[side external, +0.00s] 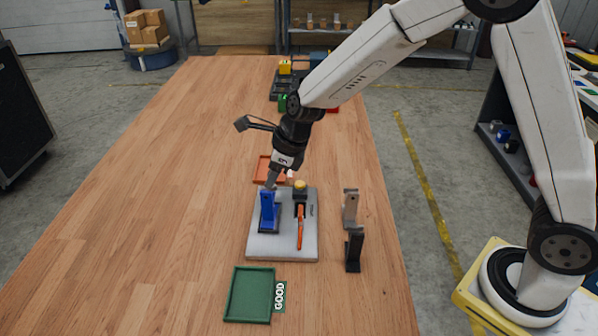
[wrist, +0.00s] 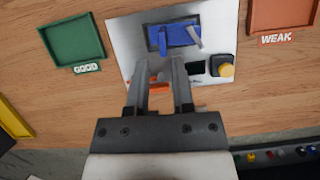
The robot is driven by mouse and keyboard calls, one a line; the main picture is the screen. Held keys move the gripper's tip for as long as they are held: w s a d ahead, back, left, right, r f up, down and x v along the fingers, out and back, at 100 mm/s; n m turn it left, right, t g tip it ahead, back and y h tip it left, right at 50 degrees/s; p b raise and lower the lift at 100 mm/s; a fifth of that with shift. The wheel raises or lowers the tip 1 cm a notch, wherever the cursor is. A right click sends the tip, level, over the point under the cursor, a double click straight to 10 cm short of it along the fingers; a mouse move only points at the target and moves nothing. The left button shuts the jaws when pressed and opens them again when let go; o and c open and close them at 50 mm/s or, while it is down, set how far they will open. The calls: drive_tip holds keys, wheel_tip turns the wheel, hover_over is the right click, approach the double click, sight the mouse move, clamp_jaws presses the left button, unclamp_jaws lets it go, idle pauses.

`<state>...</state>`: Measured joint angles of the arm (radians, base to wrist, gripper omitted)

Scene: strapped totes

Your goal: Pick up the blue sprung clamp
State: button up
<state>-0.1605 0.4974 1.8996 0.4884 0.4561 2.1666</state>
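The blue sprung clamp (side external: 267,206) stands on a dark base on the left part of a pale plate (side external: 262,246). In the wrist view the clamp (wrist: 182,36) lies beyond my fingertips, near the top of the picture. My gripper (side external: 271,184) is close to the top of the clamp in the side view. In the wrist view my gripper (wrist: 159,65) has its two fingers apart, with nothing held between them. Whether a finger touches the clamp cannot be told.
An orange lever (side external: 300,229) and a yellow knob (side external: 300,185) share the plate. A green GOOD tray (side external: 236,294) is in front, and an orange WEAK tray (wrist: 284,17) behind. The table's left is clear.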

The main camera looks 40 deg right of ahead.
sight(266, 192)
drive_tip(key=shift+x, duration=1.2)
drive_tip(key=shift+f, duration=0.15)
drive_tip(key=shift+x, duration=2.45)
drive_tip(key=shift+d, duration=0.2)
clamp_jaws()
